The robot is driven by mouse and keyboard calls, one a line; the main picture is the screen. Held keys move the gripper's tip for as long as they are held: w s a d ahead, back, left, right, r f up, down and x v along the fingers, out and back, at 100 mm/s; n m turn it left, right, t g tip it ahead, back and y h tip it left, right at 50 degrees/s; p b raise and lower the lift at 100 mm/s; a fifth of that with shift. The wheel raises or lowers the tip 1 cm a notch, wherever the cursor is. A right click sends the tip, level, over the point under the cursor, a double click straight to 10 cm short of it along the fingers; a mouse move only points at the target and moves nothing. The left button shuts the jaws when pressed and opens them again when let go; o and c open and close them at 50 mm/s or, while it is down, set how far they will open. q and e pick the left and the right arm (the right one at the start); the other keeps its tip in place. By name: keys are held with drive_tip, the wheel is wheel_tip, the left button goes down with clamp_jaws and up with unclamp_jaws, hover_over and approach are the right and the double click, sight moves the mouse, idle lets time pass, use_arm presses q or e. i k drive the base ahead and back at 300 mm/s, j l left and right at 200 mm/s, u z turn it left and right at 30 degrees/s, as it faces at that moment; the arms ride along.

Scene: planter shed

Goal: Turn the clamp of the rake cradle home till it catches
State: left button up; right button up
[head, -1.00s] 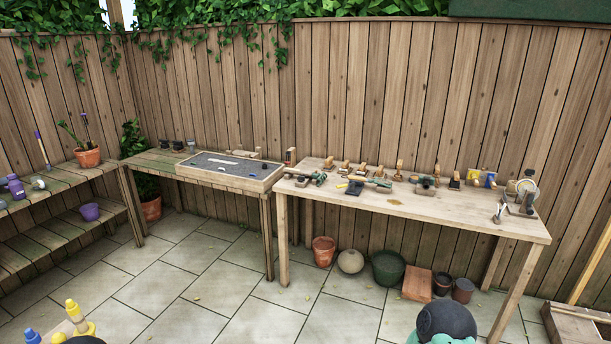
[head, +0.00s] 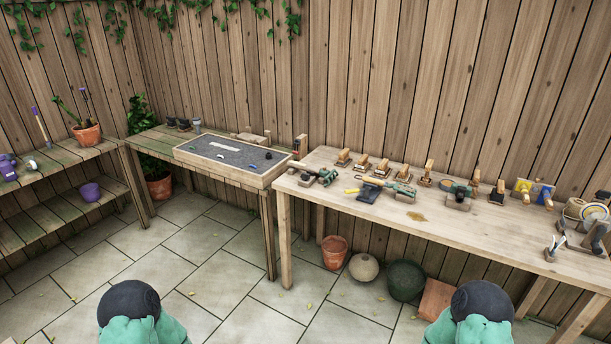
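Several small fixtures stand on the light wood table. A green tool (head: 318,176) lies at its left end. A dark block (head: 369,193) with a yellow-handled part and a green tool (head: 397,187) sit beside it. Another green tool rests on a grey-brown block (head: 457,201) farther right. I cannot tell which of these is the rake cradle, and its clamp is too small to make out. Neither of my grippers is in view. Only teal and black parts of my own arms show at the bottom edge, well short of the table.
The light wood table (head: 430,228) also holds a row of wooden blocks along its back and a dial device (head: 588,209) at right. A tray bench (head: 226,177) stands left of it. Pots, including a dark green one (head: 405,280), sit beneath. Open paving (head: 215,262) lies before me.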

sight(304, 177)
drive_tip(key=i+j, duration=0.3)
drive_tip(key=i, duration=0.2)
drive_tip(key=i+j, duration=0.3)
drive_tip(key=i, duration=0.25)
drive_tip(key=i+j, duration=0.3)
drive_tip(key=i, duration=0.2)
